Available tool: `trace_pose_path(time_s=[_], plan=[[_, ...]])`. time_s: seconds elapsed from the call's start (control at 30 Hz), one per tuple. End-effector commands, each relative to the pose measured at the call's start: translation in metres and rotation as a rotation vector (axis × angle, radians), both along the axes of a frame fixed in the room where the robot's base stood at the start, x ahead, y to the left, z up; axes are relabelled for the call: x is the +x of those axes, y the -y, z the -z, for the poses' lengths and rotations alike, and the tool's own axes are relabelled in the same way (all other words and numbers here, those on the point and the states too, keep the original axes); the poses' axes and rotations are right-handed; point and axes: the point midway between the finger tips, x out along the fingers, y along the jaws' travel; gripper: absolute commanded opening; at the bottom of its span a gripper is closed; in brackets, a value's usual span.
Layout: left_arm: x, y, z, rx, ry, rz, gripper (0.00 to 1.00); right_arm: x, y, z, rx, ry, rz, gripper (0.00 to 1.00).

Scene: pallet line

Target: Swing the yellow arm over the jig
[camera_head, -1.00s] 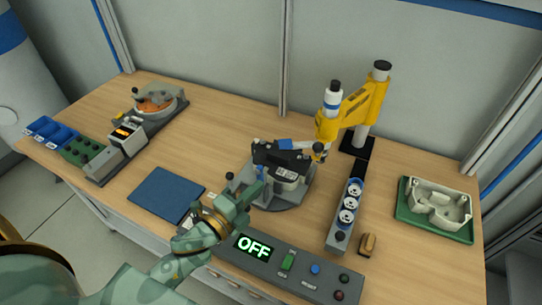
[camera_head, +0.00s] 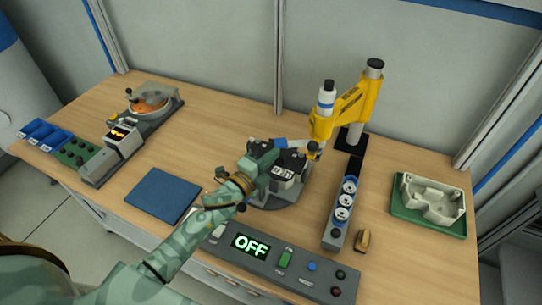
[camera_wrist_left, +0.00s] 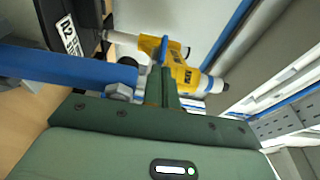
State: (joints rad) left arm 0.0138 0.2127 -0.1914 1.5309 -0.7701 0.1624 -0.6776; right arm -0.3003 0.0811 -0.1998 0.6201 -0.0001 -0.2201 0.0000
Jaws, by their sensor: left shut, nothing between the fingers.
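The yellow arm (camera_head: 345,104) stands on a dark post base at the back right of the bench; its white and blue head hangs at the jig's right rear. It also shows in the left wrist view (camera_wrist_left: 183,73). The jig (camera_head: 285,172) is a dark clamp fixture on a round grey base, partly hidden by my left arm. My left gripper (camera_head: 266,157) is over the jig's left side, shut and empty. In the left wrist view its fingers (camera_wrist_left: 162,85) are together beside a blue bar (camera_wrist_left: 70,66). My right gripper is not in view.
A control box reading OFF (camera_head: 244,243) lies along the front edge. A rack of round cans (camera_head: 345,196) and a green tray with a pale casting (camera_head: 399,209) are to the right. A blue mat (camera_head: 163,194) lies to the left.

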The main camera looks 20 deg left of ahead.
Motion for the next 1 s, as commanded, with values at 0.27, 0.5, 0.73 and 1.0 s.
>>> trace_pose_path(time_s=[0.27,0.5,0.73,1.0], plan=[[0.007,-0.006,0.002,0.006,0.011,0.056,0.00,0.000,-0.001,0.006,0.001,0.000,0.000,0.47],[0.036,-0.051,0.005,0.010,0.003,0.246,0.00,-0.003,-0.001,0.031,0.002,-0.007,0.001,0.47],[0.059,-0.080,0.003,0.002,0.000,0.253,0.00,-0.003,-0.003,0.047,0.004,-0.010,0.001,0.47],[0.063,-0.086,-0.003,0.003,0.005,0.245,0.00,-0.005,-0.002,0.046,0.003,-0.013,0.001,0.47]])
